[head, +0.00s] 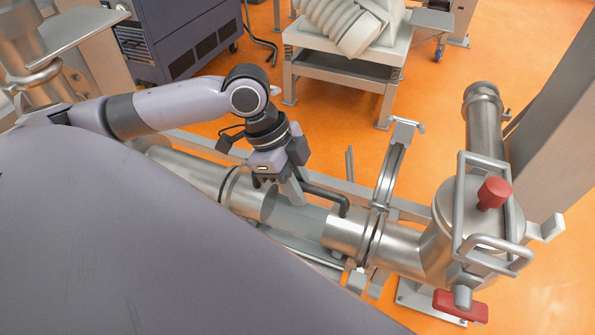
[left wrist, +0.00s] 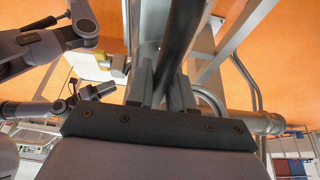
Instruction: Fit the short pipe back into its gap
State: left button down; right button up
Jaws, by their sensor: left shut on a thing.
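My left gripper (head: 294,198) reaches down over the pipe line and is shut on a dark bent handle (head: 325,195). The handle's near end comes down at the steel pipe piece (head: 345,229) in the middle of the line. A duller grey stretch (head: 296,218) lies under the fingers, left of that piece. I cannot tell exactly where the short pipe begins and ends. The longer left pipe (head: 200,172) stops just left of the gripper. In the left wrist view, a dark bar (left wrist: 183,42) runs between the fingers (left wrist: 160,90). My right gripper is not in view.
An open hinged clamp (head: 393,165) stands up beside the joint at right. Beyond it is a valve body (head: 458,220) with a red knob (head: 491,193) and a frame. Rails run under the pipes. A white stand (head: 345,60) is behind on the orange floor.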

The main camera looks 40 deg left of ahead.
pick_arm(q)
jog(key=c, duration=0.9)
grip_release()
jog(key=shift+f, duration=0.25)
jog(key=p+v, duration=0.1)
jog(key=v, duration=0.5)
jog(key=shift+r, duration=0.25)
jog(key=shift+a+r+p, duration=0.2)
jog(key=shift+r+p, duration=0.1)
jog(key=shift+r, duration=0.15)
